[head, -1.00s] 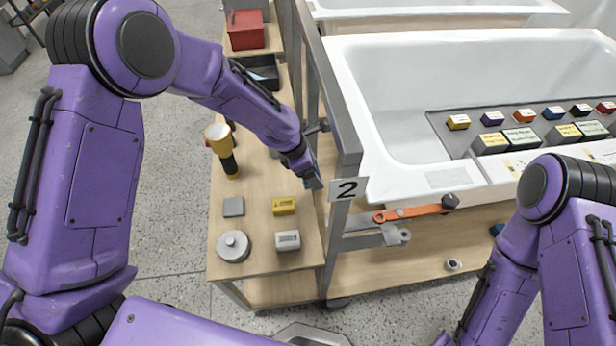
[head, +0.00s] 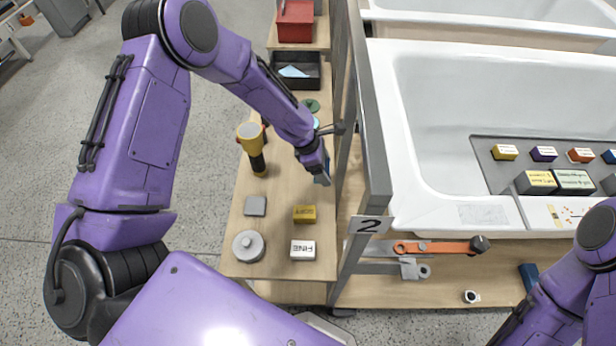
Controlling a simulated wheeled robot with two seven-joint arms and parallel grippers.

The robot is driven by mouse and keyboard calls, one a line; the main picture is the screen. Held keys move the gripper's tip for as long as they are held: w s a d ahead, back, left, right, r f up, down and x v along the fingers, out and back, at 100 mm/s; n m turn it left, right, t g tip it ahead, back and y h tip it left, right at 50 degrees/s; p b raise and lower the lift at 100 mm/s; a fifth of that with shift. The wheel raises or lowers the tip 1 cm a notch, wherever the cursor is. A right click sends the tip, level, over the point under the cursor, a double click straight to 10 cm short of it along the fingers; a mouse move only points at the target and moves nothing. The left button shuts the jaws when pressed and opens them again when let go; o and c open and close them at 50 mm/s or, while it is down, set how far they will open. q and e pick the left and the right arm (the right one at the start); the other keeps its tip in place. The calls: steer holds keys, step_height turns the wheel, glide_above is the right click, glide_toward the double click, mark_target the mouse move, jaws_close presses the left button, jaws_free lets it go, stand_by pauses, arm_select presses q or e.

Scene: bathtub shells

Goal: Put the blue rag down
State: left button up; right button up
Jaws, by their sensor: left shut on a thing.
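My left gripper (head: 322,173) is shut over the right side of the narrow wooden side table (head: 283,190), close to the metal frame post. A small piece of the blue rag (head: 321,179) shows at its fingertips; the rest is hidden by the gripper. I cannot tell whether the rag touches the tabletop. My right arm comes in at the lower right, and its gripper is outside the picture.
The table holds a yellow-and-black torch (head: 252,148), a grey square block (head: 255,206), a round grey weight (head: 248,246), a yellow block (head: 304,214), a white labelled block (head: 303,250) and a black tray (head: 296,72). A white bathtub shell (head: 430,130) stands right of the frame.

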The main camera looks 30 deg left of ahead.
arm_select(q)
glide_above(312, 186)
steer(key=a, duration=0.1)
steer(key=f, duration=0.5)
steer(key=shift+s+f+p, duration=0.1)
steer(key=shift+s+p, duration=0.25)
step_height(312, 186, down, 4)
steer(key=shift+w+a+r, duration=0.1)
steer(key=shift+a+r, duration=0.05)
steer(key=o, duration=0.9)
